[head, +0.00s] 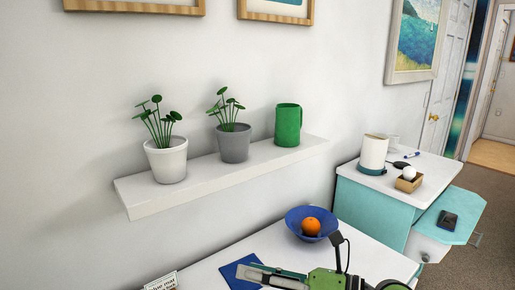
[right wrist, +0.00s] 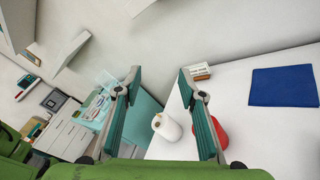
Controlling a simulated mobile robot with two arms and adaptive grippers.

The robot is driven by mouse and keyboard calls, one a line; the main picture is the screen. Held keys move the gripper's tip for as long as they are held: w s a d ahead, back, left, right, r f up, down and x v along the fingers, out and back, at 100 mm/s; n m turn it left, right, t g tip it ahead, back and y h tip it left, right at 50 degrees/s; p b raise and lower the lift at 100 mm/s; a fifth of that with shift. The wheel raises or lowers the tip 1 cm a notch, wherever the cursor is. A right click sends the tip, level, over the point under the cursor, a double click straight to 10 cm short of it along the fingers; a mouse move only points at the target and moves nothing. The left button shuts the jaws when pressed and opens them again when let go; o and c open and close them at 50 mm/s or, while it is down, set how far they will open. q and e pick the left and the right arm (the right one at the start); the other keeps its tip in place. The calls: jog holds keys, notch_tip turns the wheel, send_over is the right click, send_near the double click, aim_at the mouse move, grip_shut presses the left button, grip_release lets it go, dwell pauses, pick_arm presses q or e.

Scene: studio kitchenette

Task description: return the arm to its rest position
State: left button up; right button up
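My right gripper (head: 262,272) is low in the head view, over the white tabletop and beside a blue mat (head: 231,272). The green arm behind it comes in from the bottom right. In the right wrist view the two fingers of the right gripper (right wrist: 160,80) stand wide apart with nothing held between them. The blue mat (right wrist: 283,87) lies to the right there. My left gripper is in neither view.
A blue bowl (head: 293,222) with an orange (head: 311,226) stands just behind my right arm. A wall shelf (head: 220,176) carries two potted plants and a green mug (head: 288,125). A teal cabinet (head: 375,212) with an open drawer (head: 428,246) stands right.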

jog(key=w+d+r+m+t+h, duration=0.3)
jog(key=d+r+m+t, duration=0.65)
jog(key=m+t, duration=0.6)
jog(key=s+d+f+m+g+h, duration=0.1)
jog(key=d+f+m+g+h, duration=0.4)
jog(key=d+f+m+h, duration=1.2)
jog(key=s+a+f+m+g+y, duration=0.2)
jog(key=s+f+m+g, duration=0.45)
jog(key=s+f, duration=0.5)
jog(key=s+a+f+g+y, duration=0.2)
jog(key=s+a+f+g, duration=0.2)
jog(key=s+f+g, duration=0.55)
jog(key=s+f+t, duration=0.1)
jog(key=s+f, duration=0.2)
jog(key=f, duration=1)
jog(key=s+f, duration=0.3)
jog(key=f, duration=1)
jog(key=s+d+f, duration=0.2)
jog(key=s+f, duration=1.5)
jog(key=shift+s+d+g, duration=0.2)
jog(key=shift+d+g, duration=0.2)
jog(key=shift+g, duration=0.05)
